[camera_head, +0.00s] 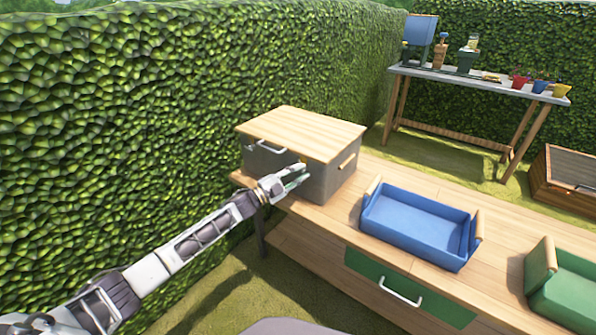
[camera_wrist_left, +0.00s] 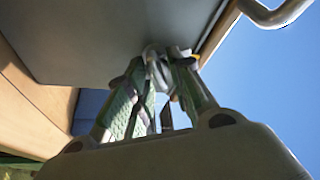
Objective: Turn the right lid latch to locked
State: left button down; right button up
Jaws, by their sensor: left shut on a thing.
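A grey box (camera_head: 330,180) with a light wooden lid (camera_head: 305,132) stands on the far left end of the wooden bench. The lid is down. My left gripper (camera_head: 302,171) is at the front face of the box, just below the lid edge at its right part. In the left wrist view the fingers (camera_wrist_left: 157,85) are shut around a small grey metal latch (camera_wrist_left: 158,68) on the grey face (camera_wrist_left: 95,40). Its turn angle cannot be made out. In the head view the gripper hides this latch. My right gripper is not in view.
A metal handle (camera_head: 270,148) is on the box front, left of the gripper. A blue tray (camera_head: 415,223) and a green tray (camera_head: 570,290) stand to the right on the bench. A drawer (camera_head: 400,288) is below, and a hedge stands close on the left.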

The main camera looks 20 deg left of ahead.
pick_arm(q)
jog(key=m+g+p, duration=0.1)
jog(key=m+p, duration=0.1)
jog(key=m, duration=0.1)
jog(key=shift+m, duration=0.3)
jog(key=shift+m+g+p, duration=0.5)
jog(key=shift+m+p, duration=0.4)
jog(key=shift+f+m+y+p, duration=0.15)
jog(key=shift+m+y+p, duration=0.2)
jog(key=shift+m, duration=0.25)
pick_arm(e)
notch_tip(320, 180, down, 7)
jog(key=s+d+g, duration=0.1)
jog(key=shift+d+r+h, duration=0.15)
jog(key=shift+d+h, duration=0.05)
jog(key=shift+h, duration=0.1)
pick_arm(q)
jog(key=c, duration=1.5)
grip_release()
jog(key=v, duration=1.2)
